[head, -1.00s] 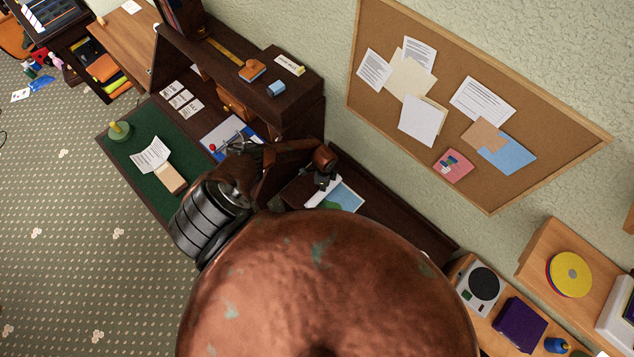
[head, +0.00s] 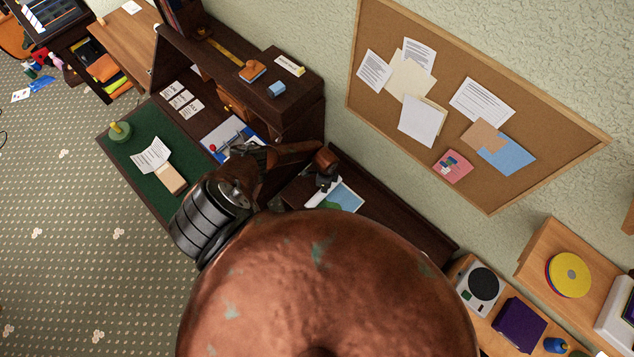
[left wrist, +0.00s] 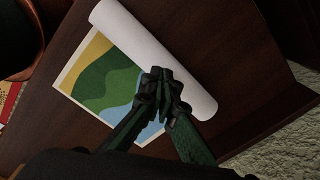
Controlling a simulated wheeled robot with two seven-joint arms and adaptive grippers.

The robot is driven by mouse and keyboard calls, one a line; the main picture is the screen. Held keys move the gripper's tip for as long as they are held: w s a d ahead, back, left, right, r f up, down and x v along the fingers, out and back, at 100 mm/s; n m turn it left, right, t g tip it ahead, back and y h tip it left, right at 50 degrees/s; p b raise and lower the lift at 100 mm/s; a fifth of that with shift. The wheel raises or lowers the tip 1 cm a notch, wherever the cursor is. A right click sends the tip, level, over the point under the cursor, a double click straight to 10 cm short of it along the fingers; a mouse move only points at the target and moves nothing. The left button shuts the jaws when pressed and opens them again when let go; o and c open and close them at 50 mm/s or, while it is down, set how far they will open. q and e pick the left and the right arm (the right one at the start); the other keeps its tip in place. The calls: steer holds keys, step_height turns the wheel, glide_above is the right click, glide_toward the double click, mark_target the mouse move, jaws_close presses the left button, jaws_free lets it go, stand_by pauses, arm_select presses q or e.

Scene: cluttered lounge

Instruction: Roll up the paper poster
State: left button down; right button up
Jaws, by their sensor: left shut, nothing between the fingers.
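The paper poster (head: 345,196) lies on the dark desk, partly hidden in the head view by my left arm and copper body. In the left wrist view the poster (left wrist: 103,79) shows a flat part with yellow, green and blue areas. One side is curled into a white roll (left wrist: 140,42). My left gripper (head: 322,186) is low over the poster, shut and empty. In the left wrist view the gripper's fingertips (left wrist: 165,88) overlap the roll's edge; I cannot tell whether they touch it. My right gripper is not in view.
The desk's dark raised shelf (head: 295,105) stands close behind my left arm. A green desk mat (head: 150,195) holds a paper and a tan block. A cork board (head: 400,150) hangs on the wall. Bare desk (head: 395,222) lies right of the poster.

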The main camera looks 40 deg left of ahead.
arm_select(q)
steer(key=shift+s+d+f, duration=0.1)
steer(key=shift+d+f, duration=0.05)
steer(key=shift+d, duration=0.45)
steer(key=shift+s+d+f, duration=0.1)
steer(key=shift+d, duration=0.45)
steer(key=shift+r, duration=0.7)
steer(key=shift+w+a+f+b, duration=0.15)
steer(key=shift+a+f+b, duration=0.45)
steer(key=shift+a, duration=0.25)
